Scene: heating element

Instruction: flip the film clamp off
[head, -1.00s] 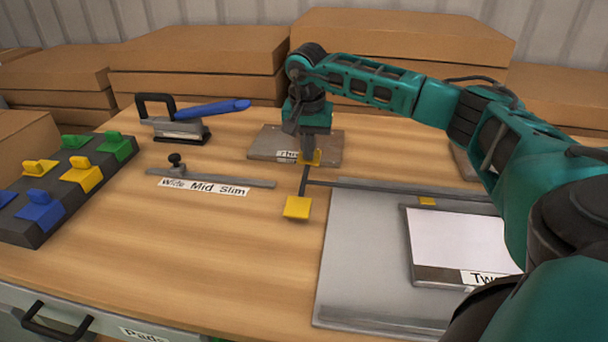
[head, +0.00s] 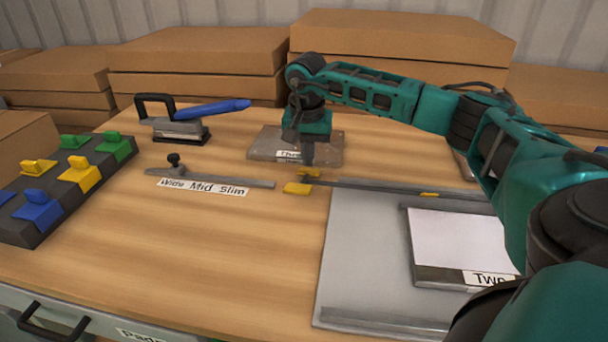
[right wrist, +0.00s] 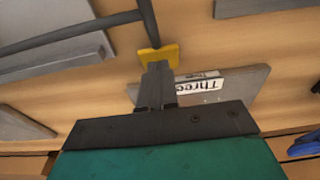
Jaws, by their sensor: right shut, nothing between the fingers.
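The film clamp is a long dark bar (head: 400,189) along the far edge of a grey plate (head: 360,250). At its left end is a short lever with a yellow tab (head: 297,188) on the near side and another yellow tab at the far side. My right gripper (head: 307,160) is shut and empty, pointing down at the far yellow tab. In the right wrist view, its fingertips (right wrist: 157,68) overlap or touch that yellow tab (right wrist: 160,54); I cannot tell firm contact. The bar carries a small yellow mark. My left gripper is out of view.
A "Three" slab (head: 268,147) lies just behind my right gripper. A "Two" slab with a white top (head: 462,240) lies on the grey plate. A "Mid Slim" strip (head: 225,182), a blue-handled tool (head: 180,130) and a dark block with coloured knobs (head: 60,210) are left. Front-left wood is clear.

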